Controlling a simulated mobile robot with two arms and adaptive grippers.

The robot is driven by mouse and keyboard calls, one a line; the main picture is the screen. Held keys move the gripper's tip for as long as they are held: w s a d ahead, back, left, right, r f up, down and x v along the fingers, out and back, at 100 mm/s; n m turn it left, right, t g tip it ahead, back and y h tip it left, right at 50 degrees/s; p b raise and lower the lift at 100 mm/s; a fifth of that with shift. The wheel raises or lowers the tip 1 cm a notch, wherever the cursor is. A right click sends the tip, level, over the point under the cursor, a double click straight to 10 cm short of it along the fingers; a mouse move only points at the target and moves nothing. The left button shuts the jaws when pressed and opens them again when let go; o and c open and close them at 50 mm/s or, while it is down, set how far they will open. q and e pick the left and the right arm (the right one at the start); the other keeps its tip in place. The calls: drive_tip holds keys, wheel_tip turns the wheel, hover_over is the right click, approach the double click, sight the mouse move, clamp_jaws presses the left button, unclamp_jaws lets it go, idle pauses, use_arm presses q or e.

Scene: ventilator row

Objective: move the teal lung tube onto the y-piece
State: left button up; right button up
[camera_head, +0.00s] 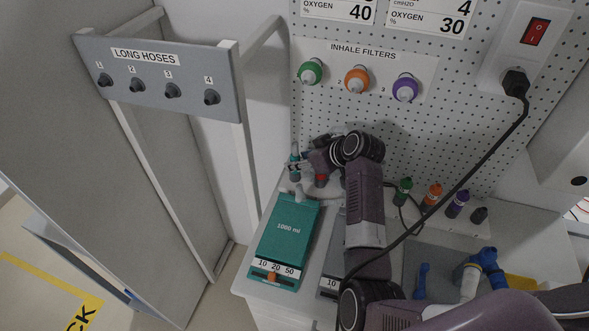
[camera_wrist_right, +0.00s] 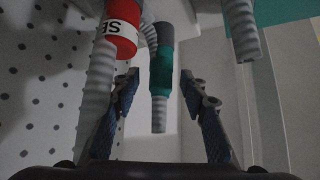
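The teal lung (camera_head: 290,232), a flat box marked 1000 ml, lies on the left of the bench. A tube with a teal sleeve (camera_wrist_right: 161,72) and grey ribbed end hangs between the fingers of my right gripper (camera_wrist_right: 165,100) in the wrist view. The fingers are spread, with a gap on both sides of the tube. In the head view my right gripper (camera_head: 300,165) is behind the lung, by a small teal part (camera_head: 295,152), largely hidden by my arm. A blue and white branched piece (camera_head: 470,276), possibly the y-piece, lies at right. My left gripper is out of view.
A red labelled sleeve (camera_wrist_right: 122,28) and grey ribbed hose (camera_wrist_right: 242,35) are close around my right gripper. A black power cable (camera_head: 455,185) crosses in front of the pegboard. Green, orange and purple connectors (camera_head: 432,196) stand at the back. A hose rack (camera_head: 160,78) is at left.

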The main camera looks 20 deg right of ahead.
drive_tip(key=shift+w+a+f, duration=0.1)
drive_tip(key=shift+f, duration=0.05)
drive_tip(key=c, duration=0.9)
clamp_jaws()
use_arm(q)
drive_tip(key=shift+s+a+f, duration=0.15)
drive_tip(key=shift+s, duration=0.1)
